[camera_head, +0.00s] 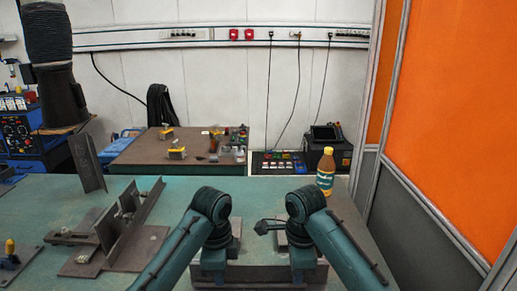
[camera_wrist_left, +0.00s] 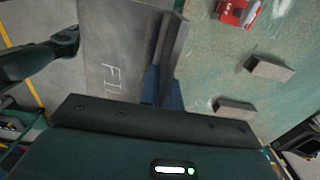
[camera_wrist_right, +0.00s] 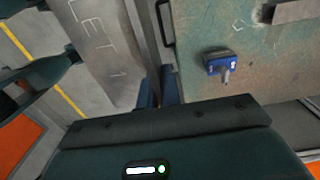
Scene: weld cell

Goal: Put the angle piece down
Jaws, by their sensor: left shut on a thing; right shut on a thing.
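The angle piece (camera_head: 259,275) is a long dark grey steel profile, lying crosswise at the bottom of the head view. Chalk lettering shows on its broad face in the left wrist view (camera_wrist_left: 112,62) and the right wrist view (camera_wrist_right: 95,40). My left gripper (camera_head: 213,268) is shut on its left part, and my right gripper (camera_head: 303,268) is shut on its right part. In the wrist views the blue fingers grip its upright flange. Its lower side is hidden, so I cannot tell whether it touches the green table (camera_head: 40,195).
Another angle (camera_head: 130,222) stands on a fixture plate at left, with an upright angle (camera_head: 88,163) behind. A bottle (camera_head: 326,172) stands back right. Small blocks (camera_wrist_left: 268,68) and a red item (camera_wrist_left: 237,12) lie on the table, as does a blue item (camera_wrist_right: 220,65).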

